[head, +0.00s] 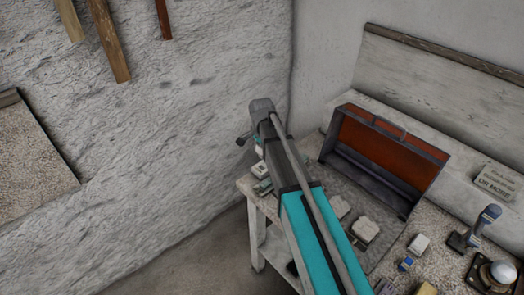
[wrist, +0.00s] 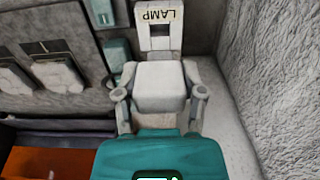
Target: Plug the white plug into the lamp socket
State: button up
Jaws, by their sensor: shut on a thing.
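In the wrist view my gripper (wrist: 160,92) is shut on the white plug (wrist: 160,78), a pale block with one finger on each side. Just ahead of the plug is the lamp socket (wrist: 173,43), a pale piece with a dark square opening and a LAMP label. The plug's front edge lies close below the opening in the picture; I cannot tell whether they touch. The plug's front face is hidden. In the head view my arm hides most of the gripper and plug, above the bench's left end.
An open case with a red-brown lining (head: 385,150) stands on the bench (head: 500,215). Pale blocks (head: 364,229) lie in front of it. A rough wall (wrist: 270,70) rises close right of the socket in the wrist view.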

aim_at(262, 157)
jog(key=shift+f, duration=0.1)
jog(key=shift+f+b, duration=2.3)
jog(key=shift+b, duration=0.1)
jog(key=shift+f+b, duration=1.5)
jog(key=shift+b, duration=0.05)
dwell(0.5)
jog(key=o, duration=1.2)
jog(key=shift+r, duration=0.2)
jog(key=shift+r+p, duration=1.9)
jog(key=shift+p, duration=0.2)
